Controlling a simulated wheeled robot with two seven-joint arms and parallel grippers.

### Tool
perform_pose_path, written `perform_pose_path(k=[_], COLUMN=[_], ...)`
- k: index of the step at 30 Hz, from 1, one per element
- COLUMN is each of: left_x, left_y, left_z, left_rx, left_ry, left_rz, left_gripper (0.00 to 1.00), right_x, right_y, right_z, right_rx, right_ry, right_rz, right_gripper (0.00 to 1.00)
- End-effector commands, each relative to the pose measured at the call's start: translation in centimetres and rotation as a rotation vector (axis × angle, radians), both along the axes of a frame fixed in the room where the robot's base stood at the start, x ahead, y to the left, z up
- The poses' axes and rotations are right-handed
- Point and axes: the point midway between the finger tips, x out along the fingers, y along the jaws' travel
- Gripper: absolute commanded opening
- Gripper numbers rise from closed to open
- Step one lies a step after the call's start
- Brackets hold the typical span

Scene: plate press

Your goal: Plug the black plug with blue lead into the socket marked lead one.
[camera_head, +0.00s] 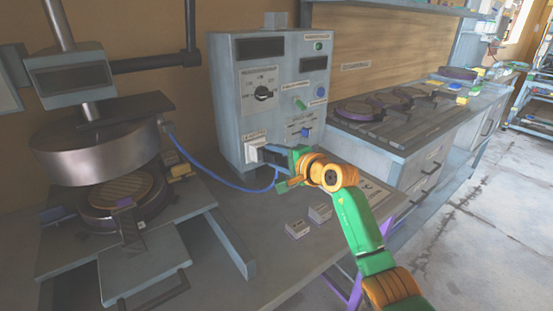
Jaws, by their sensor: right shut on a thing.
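The grey control box (228,100) stands on the bench, with a pale socket block (251,152) low on its front under a small label. The label's text is too small to read. My right gripper (284,168) is shut on the black plug (272,155) right in front of this socket. The plug's front end meets the socket block in the picture; I cannot tell how deep it sits. The blue lead (228,184) runs from the heated press (95,150) on the left, sags above the bench and rises to the plug. My left gripper is out of view.
Small labelled blocks (298,228) lie on the bench (265,255) below my right arm. A lower counter with dark round plates (358,110) stands at the right. The press's handled front tray (140,270) sticks out at the left. Open floor lies at the far right.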

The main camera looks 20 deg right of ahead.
Motion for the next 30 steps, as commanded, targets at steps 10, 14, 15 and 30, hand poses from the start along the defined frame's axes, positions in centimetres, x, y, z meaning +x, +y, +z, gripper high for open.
perform_pose_path(k=[10, 14, 15, 30], left_x=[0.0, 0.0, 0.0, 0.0], left_y=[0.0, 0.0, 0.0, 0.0], left_z=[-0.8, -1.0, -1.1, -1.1], left_rx=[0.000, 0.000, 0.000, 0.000], left_ry=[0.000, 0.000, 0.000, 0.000], left_rz=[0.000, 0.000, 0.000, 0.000], left_gripper=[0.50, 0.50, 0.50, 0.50], right_x=[0.9, 1.1, 1.2, 1.2], right_y=[0.4, 0.5, 0.5, 0.4], right_z=[-0.3, -0.4, -0.4, -0.3], right_rx=[0.002, 0.002, 0.002, 0.000], right_ry=[0.000, 0.000, 0.000, 0.000], right_rz=[0.003, 0.003, 0.003, 0.002], right_gripper=[0.00, 0.00, 0.00, 0.79])
